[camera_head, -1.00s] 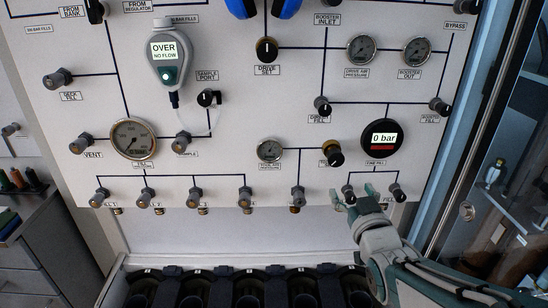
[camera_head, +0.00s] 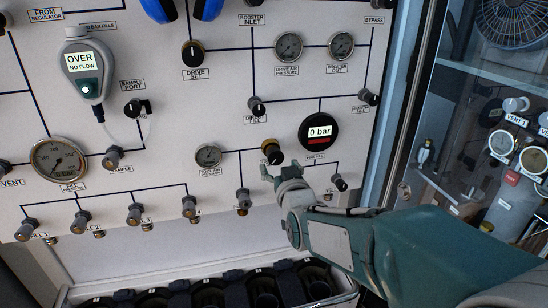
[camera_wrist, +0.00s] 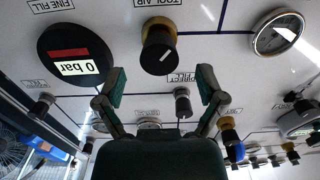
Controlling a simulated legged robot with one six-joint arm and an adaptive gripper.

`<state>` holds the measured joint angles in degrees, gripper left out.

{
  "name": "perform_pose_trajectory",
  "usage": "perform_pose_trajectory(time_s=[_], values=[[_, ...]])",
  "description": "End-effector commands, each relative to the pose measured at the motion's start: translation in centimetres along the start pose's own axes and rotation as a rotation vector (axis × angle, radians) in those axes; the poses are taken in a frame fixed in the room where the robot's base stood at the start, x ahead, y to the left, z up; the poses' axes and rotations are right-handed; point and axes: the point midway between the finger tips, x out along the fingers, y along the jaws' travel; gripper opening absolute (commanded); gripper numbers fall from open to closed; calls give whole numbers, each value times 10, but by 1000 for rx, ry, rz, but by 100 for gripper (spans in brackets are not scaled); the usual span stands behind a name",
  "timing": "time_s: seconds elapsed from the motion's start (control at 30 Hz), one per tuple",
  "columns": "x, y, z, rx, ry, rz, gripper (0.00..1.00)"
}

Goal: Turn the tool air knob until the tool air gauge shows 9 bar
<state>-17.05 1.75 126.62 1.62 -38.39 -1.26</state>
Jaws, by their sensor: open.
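The tool air knob (camera_head: 271,152) is black with a brass collar, on the white panel; it also shows in the wrist view (camera_wrist: 158,50) beside an upside-down TOOL AIR label, with a white pointer line on its face. My gripper (camera_head: 283,169) is just below the knob. In the wrist view its fingers (camera_wrist: 160,85) are spread and empty, with the knob beyond the gap between them.
A black digital gauge reading 0 bar (camera_head: 318,131) is right of the knob. Small fill valves (camera_head: 244,198) and (camera_head: 340,182) sit below, close to my gripper. Black cylinder slots (camera_head: 264,291) line the bottom. A glass door (camera_head: 440,150) stands at the right.

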Motion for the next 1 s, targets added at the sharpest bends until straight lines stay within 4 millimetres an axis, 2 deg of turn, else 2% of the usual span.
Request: perform_pose_trajectory(time_s=[0.1,0.23,0.4,0.6,0.63,0.67,0.7,0.77,0.8,1.0], values=[[20,0,1,0,-1,0,89],[35,0,0,0,-1,0,89],[43,0,0,0,0,0,89],[43,0,0,0,0,0,89],[43,0,0,0,0,0,84],[43,0,0,0,0,0,71],[43,0,0,0,0,0,53],[43,0,0,0,0,0,26],[43,0,0,0,0,0,8],[43,0,0,-11,0,0,6]])
